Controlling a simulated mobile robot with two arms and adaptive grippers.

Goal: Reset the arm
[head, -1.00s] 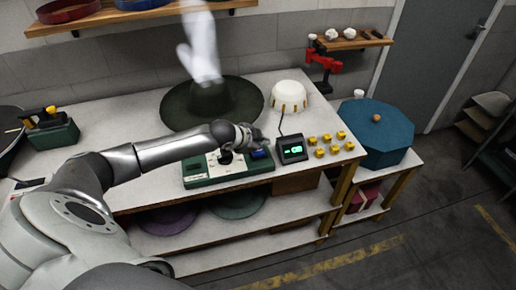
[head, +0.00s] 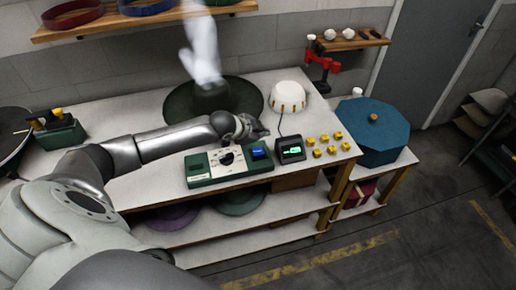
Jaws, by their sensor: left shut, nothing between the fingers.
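My left arm reaches in from the left across the workbench (head: 350,153). My left gripper (head: 258,131) is shut and empty, in the air just above and behind the green control box (head: 232,179). My right gripper is not in view.
A white dome (head: 288,96), a small green-lit display (head: 291,149) and several yellow blocks stand to the right. A blue octagonal box (head: 377,137) sits on a side table.

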